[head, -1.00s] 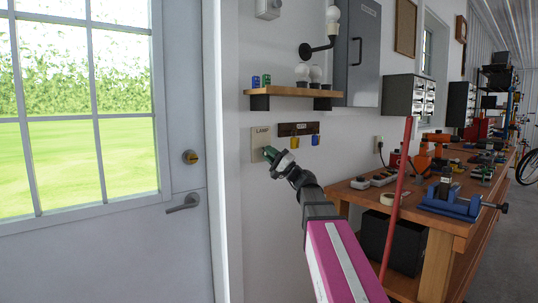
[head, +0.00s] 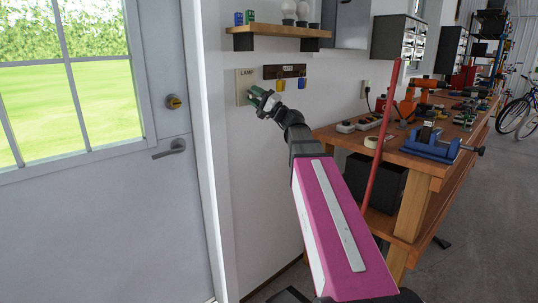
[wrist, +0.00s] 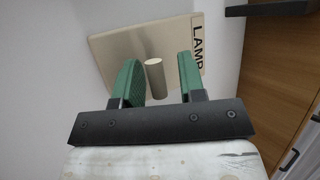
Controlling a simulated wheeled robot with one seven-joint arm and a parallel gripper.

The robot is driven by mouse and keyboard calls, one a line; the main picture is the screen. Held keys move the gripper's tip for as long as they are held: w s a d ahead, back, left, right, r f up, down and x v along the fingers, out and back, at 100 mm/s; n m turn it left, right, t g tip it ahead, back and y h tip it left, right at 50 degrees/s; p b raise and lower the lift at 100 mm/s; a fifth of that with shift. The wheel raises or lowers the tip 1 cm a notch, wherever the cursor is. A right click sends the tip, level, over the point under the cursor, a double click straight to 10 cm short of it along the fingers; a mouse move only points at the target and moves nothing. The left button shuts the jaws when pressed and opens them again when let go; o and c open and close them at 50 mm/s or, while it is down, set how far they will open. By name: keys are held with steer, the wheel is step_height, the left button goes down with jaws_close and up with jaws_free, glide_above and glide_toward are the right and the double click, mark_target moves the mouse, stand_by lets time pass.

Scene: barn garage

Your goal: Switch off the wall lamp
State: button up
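The beige switch plate marked LAMP (head: 241,84) is on the white wall to the right of the door; it also shows in the wrist view (wrist: 112,48). A short round metal toggle (wrist: 155,78) sticks out of the plate. My gripper (head: 252,92) is at the plate, with its green fingers (wrist: 160,75) open on either side of the toggle. A gap shows between the toggle and each finger, wider on the right. The wall lamp is out of view now.
A wooden shelf (head: 277,30) with bulbs and small cans is above the plate. A dark key rack (head: 284,71) with keys hangs just right of it. The door (head: 95,210) is at left, a cluttered workbench (head: 420,165) at right. A red pole (head: 382,135) stands before the bench.

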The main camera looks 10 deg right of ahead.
mark_target(245, 87)
steer(key=m+h, duration=0.1)
steer(key=r+h, duration=0.1)
steer(key=h, duration=0.1)
steer(key=r+m+g+h, duration=0.1)
steer(key=shift+s+d+m+h, duration=0.1)
steer(key=shift+m+h, duration=0.2)
steer(key=m+g+h, duration=0.1)
steer(key=r+g+h, duration=0.1)
steer(key=h, duration=0.1)
steer(key=shift+w+r+m+g, duration=0.2)
steer(key=shift+r+m+g, duration=0.1)
steer(key=shift+m, duration=0.1)
steer(key=v, duration=1)
step_height(245, 87, down, 38)
steer(key=s+a+n+g+h, duration=0.1)
steer(key=n+g+h, duration=0.1)
steer(key=h, duration=0.5)
steer(key=shift+s+a+g, duration=0.15)
steer(key=shift+a+g, duration=0.25)
steer(key=shift+g, duration=0.5)
steer(key=shift+r, duration=0.1)
